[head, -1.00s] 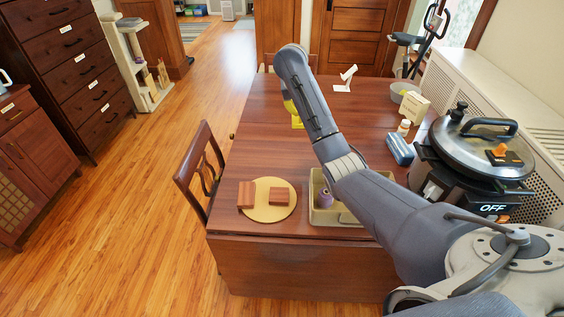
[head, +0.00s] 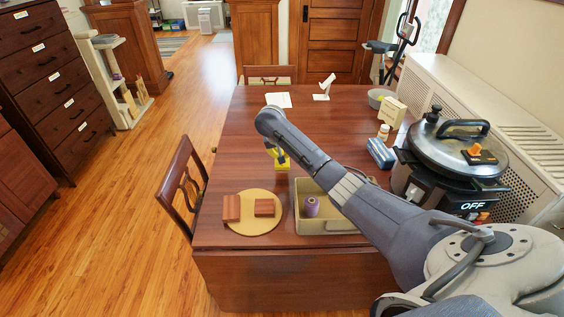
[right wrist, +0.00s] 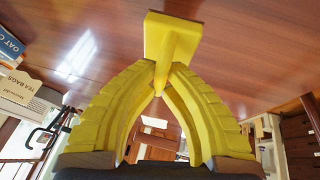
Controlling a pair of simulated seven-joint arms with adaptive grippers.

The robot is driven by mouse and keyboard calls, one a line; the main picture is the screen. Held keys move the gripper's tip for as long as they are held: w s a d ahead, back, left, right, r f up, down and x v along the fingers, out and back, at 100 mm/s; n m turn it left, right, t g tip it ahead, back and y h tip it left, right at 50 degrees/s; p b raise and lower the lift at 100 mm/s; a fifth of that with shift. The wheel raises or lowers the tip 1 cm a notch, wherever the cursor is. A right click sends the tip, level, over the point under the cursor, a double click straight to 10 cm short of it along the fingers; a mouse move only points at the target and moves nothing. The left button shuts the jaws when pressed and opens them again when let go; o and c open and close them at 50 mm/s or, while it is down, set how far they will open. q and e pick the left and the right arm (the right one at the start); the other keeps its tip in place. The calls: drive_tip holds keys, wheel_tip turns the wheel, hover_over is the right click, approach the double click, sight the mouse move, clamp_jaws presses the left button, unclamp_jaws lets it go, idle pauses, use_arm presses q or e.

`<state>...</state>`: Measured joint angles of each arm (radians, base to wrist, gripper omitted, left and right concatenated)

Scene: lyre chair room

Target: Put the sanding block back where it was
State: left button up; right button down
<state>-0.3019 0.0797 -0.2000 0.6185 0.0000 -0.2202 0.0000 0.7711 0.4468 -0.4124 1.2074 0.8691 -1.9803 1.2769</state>
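A yellow block with a short handle, which looks to be the sanding block (right wrist: 172,42), is at the fingertips of my right gripper (right wrist: 162,84) in the right wrist view. The ridged yellow fingers close together on its handle. In the head view the right gripper (head: 274,152) points down over the middle of the table, left of my arm, with the yellow block (head: 282,163) low at its tips. I cannot tell whether the block touches the table. My left gripper is not in view.
A beige tray (head: 300,222) with a purple spool (head: 311,206) stands at the front. Left of it, a round board (head: 254,231) holds two reddish wooden blocks. A blue box (head: 381,153) and a cooker (head: 457,150) are right. A white sheet (head: 278,100) lies at the back.

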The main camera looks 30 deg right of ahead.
drive_tip(key=shift+f, duration=2.25)
drive_tip(key=c, duration=1.6)
unclamp_jaws()
drive_tip(key=shift+f, duration=0.15)
drive_tip(key=shift+o, duration=0.2)
drive_tip(key=v, duration=1.2)
